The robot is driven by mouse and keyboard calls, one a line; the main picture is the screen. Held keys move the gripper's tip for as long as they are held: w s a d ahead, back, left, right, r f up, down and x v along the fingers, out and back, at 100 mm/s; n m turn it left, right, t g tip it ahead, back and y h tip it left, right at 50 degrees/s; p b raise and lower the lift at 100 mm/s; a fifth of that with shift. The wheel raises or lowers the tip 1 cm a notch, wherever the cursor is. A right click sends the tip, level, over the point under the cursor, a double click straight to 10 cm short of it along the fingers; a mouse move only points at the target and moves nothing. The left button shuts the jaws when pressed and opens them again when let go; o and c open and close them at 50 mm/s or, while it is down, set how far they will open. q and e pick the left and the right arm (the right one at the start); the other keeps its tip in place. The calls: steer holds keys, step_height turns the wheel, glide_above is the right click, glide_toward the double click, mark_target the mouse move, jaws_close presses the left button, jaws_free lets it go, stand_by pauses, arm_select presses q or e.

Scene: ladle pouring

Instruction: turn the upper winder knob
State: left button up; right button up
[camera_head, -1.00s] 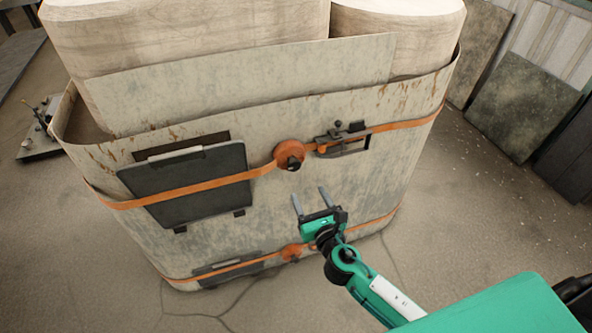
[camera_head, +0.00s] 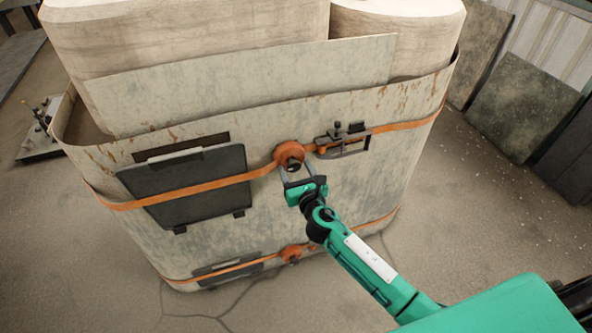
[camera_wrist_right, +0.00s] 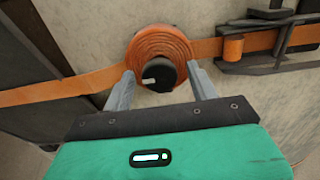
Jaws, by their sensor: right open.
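The upper winder is an orange strap coil (camera_head: 289,153) on the front of the large worn container. It also shows in the right wrist view (camera_wrist_right: 160,45). Its black knob (camera_wrist_right: 157,75), with a pale mark, stands out from the coil's middle. My right gripper (camera_wrist_right: 160,84) is open, with one grey finger on each side of the knob. I cannot tell whether either finger touches it. In the head view the right gripper (camera_head: 299,172) is just below the coil and partly covers the knob. My left gripper is not in view.
An orange strap (camera_head: 210,185) runs from the coil across a dark hinged panel (camera_head: 190,187). A dark metal bracket (camera_head: 343,142) sits right of the coil. A lower winder (camera_head: 291,254) is near the container's bottom. Open floor lies to the right.

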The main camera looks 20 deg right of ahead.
steer(key=shift+c, duration=0.5)
steer(key=c, duration=0.9)
steer(key=shift+m, duration=0.3)
